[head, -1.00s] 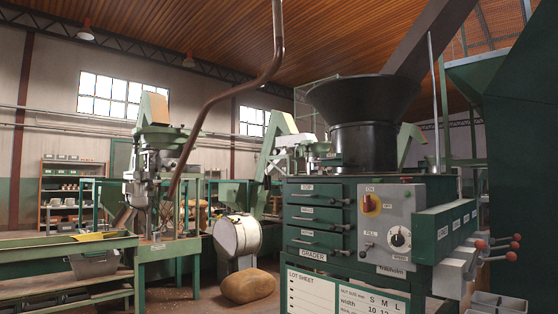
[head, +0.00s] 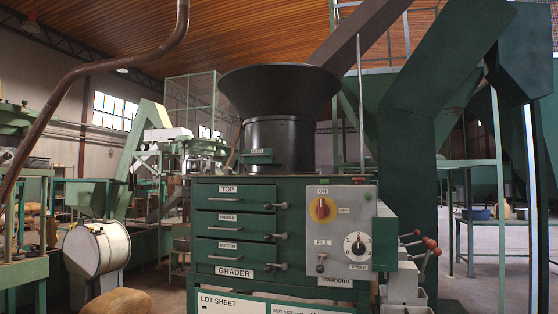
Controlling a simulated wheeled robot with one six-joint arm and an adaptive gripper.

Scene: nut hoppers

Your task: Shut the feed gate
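The green grader cabinet (head: 240,215) stands in the middle of the head view with a black hopper (head: 280,95) on top. At the hopper's foot, on the left of its neck, is a small green piece (head: 258,157) with a tiny label. It may be the feed gate, but I cannot read the label for sure or tell whether the gate is open or shut. My gripper is not in view.
Drawers labelled TOP, MIDDLE and BOTTOM have handles sticking out. A control panel (head: 343,230) carries a red and yellow switch and a dial. Red-knobbed levers (head: 430,245) stick out at right. A drum (head: 97,247) and a sack (head: 118,302) stand at left.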

